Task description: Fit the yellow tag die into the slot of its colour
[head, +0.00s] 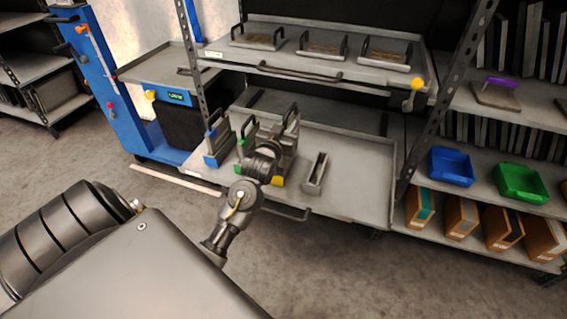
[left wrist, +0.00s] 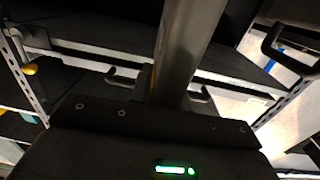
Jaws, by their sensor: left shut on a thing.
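My left gripper (head: 272,150) is over the pull-out tray on the lower shelf, shut on a grey die (head: 288,133) with a bar handle. The die appears to be the yellow tag die, but my gripper and wrist hide much of it. A yellow marking (head: 278,181) shows low at the front, just below my gripper; I cannot tell whether it belongs to the die or to a slot. In the left wrist view a broad grey metal piece (left wrist: 187,50) rises beyond the dark gripper body. My right gripper is not in view.
A blue-marked die (head: 216,141) and a green-marked piece (head: 243,143) stand close to the left. The tray's right part (head: 358,185) is clear. An upper shelf (head: 335,75) carries several handled plates.

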